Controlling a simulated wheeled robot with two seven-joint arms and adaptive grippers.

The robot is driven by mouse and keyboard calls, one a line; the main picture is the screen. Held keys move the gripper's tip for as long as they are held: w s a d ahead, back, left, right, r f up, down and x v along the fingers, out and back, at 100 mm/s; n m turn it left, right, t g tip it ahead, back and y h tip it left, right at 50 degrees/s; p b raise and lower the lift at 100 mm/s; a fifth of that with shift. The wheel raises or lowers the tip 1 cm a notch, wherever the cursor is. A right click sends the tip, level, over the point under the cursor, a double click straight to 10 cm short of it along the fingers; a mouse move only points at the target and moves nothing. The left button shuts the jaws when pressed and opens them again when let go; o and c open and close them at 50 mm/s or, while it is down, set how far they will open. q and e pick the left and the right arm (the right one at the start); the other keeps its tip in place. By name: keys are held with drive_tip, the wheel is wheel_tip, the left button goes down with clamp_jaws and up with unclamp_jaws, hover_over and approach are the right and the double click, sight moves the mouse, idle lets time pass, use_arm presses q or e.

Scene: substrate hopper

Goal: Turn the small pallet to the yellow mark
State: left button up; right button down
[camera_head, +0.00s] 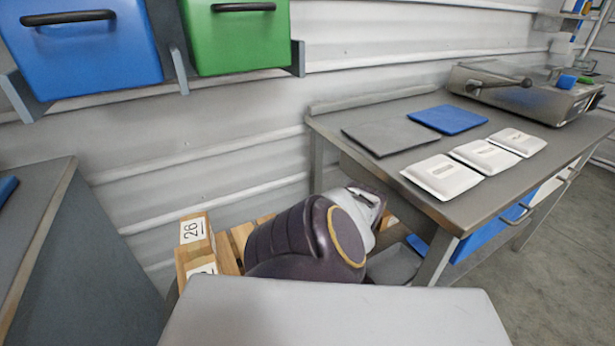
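A small wooden pallet (240,236) sits low by the wall, between the left cabinet and the workbench. Pale slats and end blocks show, with white labels on the blocks; one label reads 26. A dark, bulky arm part of mine with a yellow ring hides much of the pallet, and my pale grey body covers the area in front. A bit of wood also shows just right of the arm part. I cannot make out a yellow mark on the floor. Neither gripper's fingers can be seen.
A grey workbench (395,170) on the right holds a dark mat, a blue mat (447,119), three white packets and a metal machine (525,92). A grey cabinet (95,265) stands left. Blue and green bins (237,40) hang on the wall. Floor is open at far right.

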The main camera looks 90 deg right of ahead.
drive_tip(key=shift+w+d, duration=0.3)
drive_tip(key=shift+d, duration=0.1)
drive_tip(key=c, duration=1.7)
unclamp_jaws()
drive_tip(key=shift+a, duration=0.1)
